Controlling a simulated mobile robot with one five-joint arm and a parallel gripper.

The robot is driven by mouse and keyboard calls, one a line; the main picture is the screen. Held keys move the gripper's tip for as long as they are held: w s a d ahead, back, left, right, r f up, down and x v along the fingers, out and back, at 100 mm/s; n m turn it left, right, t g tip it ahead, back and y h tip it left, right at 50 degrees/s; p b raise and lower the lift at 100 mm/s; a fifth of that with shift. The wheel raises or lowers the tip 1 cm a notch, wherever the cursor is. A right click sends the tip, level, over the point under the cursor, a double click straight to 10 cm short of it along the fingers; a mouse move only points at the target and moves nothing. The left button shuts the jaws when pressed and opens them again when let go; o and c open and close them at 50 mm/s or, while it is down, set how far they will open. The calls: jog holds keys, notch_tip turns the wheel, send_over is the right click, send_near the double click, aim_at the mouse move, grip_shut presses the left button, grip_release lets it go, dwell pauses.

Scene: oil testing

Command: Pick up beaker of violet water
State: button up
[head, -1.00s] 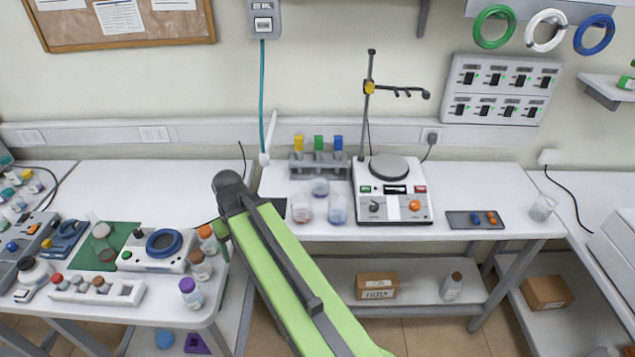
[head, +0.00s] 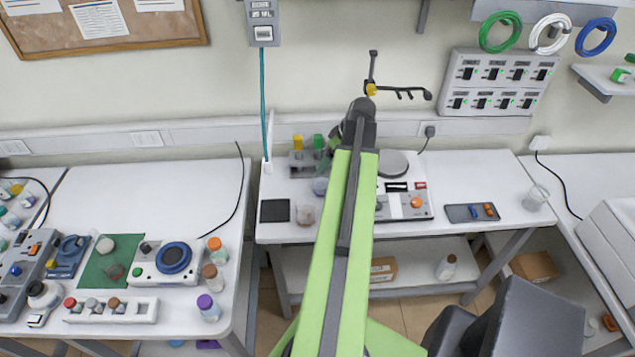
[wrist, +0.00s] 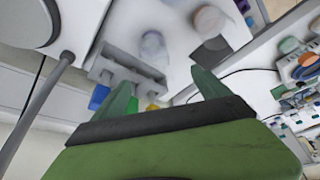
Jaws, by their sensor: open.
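A small glass beaker with pale violet liquid (head: 320,186) stands on the middle bench, in front of the tube rack and partly hidden by my arm in the head view. It also shows in the wrist view (wrist: 153,45), upright and beyond my fingertips. A beaker with pinkish-brown liquid (head: 305,213) stands to its front left; it shows in the wrist view (wrist: 208,20) too. My gripper (wrist: 163,88) is open and empty, with its green fingers above the bench near the rack and apart from the beakers. In the head view my arm hides most of it.
The rack (wrist: 127,68) with blue, green and yellow tops stands close below my fingers. A hotplate stirrer (head: 405,205) with a stand is right of my arm. A black square pad (head: 274,210) lies left of the beakers. An empty beaker (head: 536,198) stands at the bench's right end.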

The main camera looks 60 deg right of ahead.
aim_at(320, 182)
jog(key=b+x, duration=0.3)
jog(key=s+b+x, duration=0.1)
jog(key=b+x, duration=0.3)
jog(key=d+b+x, duration=0.1)
jog(key=b+x, duration=0.2)
jog(key=x, duration=0.1)
jog(key=shift+s+f+b, duration=0.25)
jog(key=shift+f+b, duration=0.1)
jog(key=shift+f, duration=0.05)
jog(key=shift+w+f, duration=0.2)
jog(key=shift+f, duration=0.1)
jog(key=shift+w, duration=0.1)
jog(key=b+x, duration=0.5)
jog(key=shift+d+f, duration=0.15)
jog(key=shift+d, duration=0.05)
jog(key=shift+r, duration=0.2)
jog(key=c, duration=1.7)
jog(key=shift+c, duration=0.2)
jog(key=shift+r, duration=0.15)
